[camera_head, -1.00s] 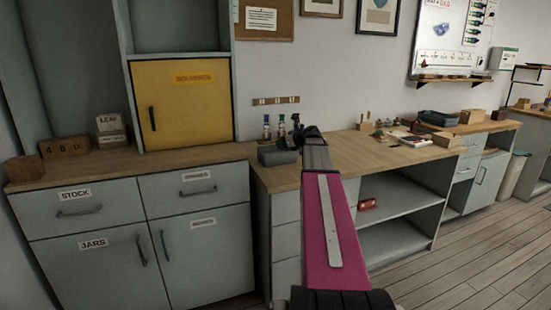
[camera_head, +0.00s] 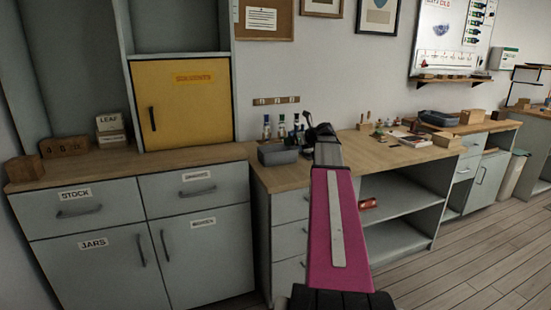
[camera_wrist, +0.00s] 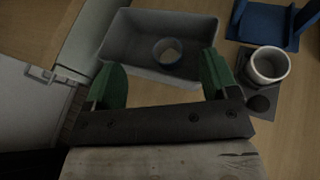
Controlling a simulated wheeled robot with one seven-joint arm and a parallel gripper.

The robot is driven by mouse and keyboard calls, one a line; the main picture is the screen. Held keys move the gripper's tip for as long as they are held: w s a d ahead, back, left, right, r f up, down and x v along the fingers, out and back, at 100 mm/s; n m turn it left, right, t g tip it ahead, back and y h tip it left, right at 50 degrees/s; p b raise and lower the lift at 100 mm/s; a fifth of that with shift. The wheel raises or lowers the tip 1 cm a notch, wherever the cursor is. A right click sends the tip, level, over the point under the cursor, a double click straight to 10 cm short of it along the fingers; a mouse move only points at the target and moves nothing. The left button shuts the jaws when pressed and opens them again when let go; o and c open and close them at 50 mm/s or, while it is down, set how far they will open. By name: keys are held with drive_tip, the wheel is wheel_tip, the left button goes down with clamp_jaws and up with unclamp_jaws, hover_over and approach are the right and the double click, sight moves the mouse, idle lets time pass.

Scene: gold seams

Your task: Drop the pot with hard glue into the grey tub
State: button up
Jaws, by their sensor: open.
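The grey tub (camera_head: 277,154) stands on the wooden worktop near its left front corner. I cannot tell whether those contents are hard glue. My gripper (camera_wrist: 157,66) is open, its two green fingers wide apart and empty, near the tub's closer edge. In the head view my gripper (camera_head: 318,134) is just right of the tub. A second white pot (camera_wrist: 268,66) stands right of the tub, on a dark base.
A blue stand (camera_wrist: 268,20) is at the upper right of the wrist view. Several small bottles (camera_head: 282,128) stand behind the tub. Small items and a book (camera_head: 410,139) lie farther right on the worktop. Between them the worktop (camera_head: 352,150) has clear room.

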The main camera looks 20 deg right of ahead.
drive_tip(key=shift+v, duration=2)
